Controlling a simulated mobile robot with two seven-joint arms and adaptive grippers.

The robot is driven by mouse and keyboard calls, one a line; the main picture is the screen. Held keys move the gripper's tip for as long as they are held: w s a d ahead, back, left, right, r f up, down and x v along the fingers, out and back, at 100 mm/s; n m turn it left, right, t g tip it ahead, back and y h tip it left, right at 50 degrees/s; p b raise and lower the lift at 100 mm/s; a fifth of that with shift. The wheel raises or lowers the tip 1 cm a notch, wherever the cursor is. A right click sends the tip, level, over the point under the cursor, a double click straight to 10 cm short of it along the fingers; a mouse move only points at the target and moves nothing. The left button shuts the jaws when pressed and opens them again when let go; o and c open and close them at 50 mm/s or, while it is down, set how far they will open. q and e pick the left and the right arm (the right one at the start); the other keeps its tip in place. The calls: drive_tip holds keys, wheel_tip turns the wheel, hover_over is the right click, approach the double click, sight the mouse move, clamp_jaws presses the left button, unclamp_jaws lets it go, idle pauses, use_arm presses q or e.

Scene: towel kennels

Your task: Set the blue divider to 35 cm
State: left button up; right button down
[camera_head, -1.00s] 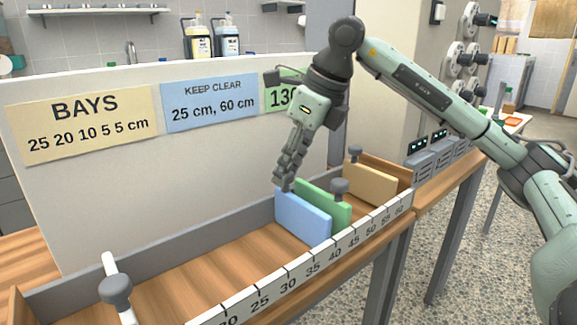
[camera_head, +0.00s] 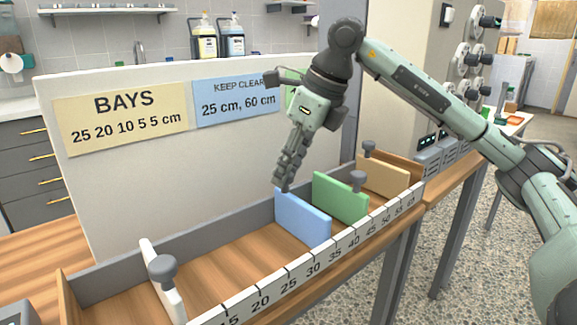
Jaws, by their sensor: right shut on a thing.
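The blue divider (camera_head: 303,218) stands upright across the wooden trough, its near edge close to the 35 mark on the white scale (camera_head: 314,270). My right gripper (camera_head: 283,186) comes down at the divider's upper back corner and is shut on it; the fingers hide the knob there. The green divider (camera_head: 339,197) stands to its right with a clear gap, its near edge around the mid-40s. A tan divider (camera_head: 382,176) stands near the right end. A white divider (camera_head: 163,285) stands at the left, near the low numbers. My left gripper is out of view.
Green, tan and white dividers carry grey knobs. A grey back rail (camera_head: 205,242) and a tall white panel with signs stand behind the trough. The blue sign (camera_head: 236,98) reads KEEP CLEAR 25 cm, 60 cm. The trough between white and blue is empty.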

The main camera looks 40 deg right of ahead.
drive_tip(key=shift+d, duration=0.1)
drive_tip(key=c, duration=1.2)
unclamp_jaws()
drive_tip(key=v, duration=1.2)
